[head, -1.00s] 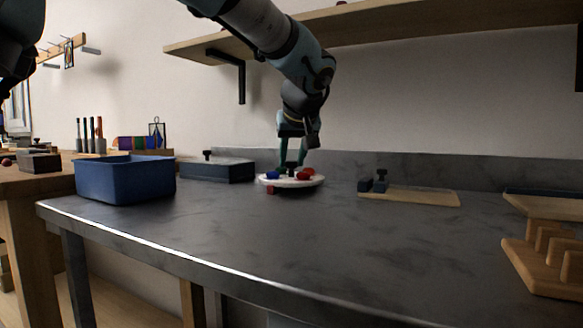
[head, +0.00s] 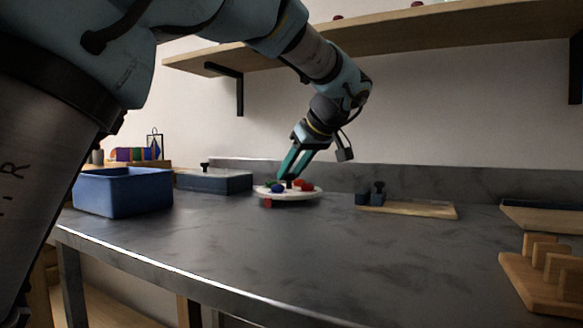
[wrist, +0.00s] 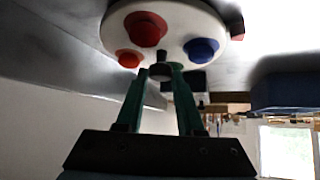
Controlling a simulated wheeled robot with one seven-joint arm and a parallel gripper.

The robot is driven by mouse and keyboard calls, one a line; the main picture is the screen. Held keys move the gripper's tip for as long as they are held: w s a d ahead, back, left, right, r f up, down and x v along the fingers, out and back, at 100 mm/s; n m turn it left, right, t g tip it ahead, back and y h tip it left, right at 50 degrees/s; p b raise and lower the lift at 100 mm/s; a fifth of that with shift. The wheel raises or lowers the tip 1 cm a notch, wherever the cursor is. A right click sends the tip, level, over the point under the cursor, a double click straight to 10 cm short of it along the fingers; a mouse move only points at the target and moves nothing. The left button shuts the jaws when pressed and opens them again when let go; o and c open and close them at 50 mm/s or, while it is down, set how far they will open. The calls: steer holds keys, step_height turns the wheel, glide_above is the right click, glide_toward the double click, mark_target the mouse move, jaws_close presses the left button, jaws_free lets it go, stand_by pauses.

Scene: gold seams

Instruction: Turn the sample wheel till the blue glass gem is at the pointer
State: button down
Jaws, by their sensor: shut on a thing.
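The sample wheel (head: 290,197) is a round white disc on the grey bench, with coloured gems on top. The blue glass gem (head: 277,188) is near its front edge, slightly right of and behind a small red block (head: 268,203) at the rim, apparently the pointer. In the wrist view the blue gem (wrist: 202,50) lies apart from the red block (wrist: 236,22). My gripper (wrist: 162,72) is shut on a dark peg (wrist: 162,56) on the wheel; its fingers lean over the disc.
A blue bin (head: 122,192) and a dark lidded box (head: 213,181) stand left of the wheel. A wooden board (head: 410,209) with dark blocks (head: 370,196) lies to the right, and a wooden rack (head: 545,272) at far right. The bench in front is clear. A shelf (head: 430,42) hangs above.

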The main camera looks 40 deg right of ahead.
steer(key=shift+f+n+y, duration=0.15)
steer(key=shift+n+y, duration=0.25)
steer(key=shift+n, duration=0.1)
stand_by(0.3)
steer(key=c, duration=0.5)
jaws_free()
steer(key=p+v, duration=0.3)
steer(key=v, duration=0.8)
steer(key=shift+w, duration=0.1)
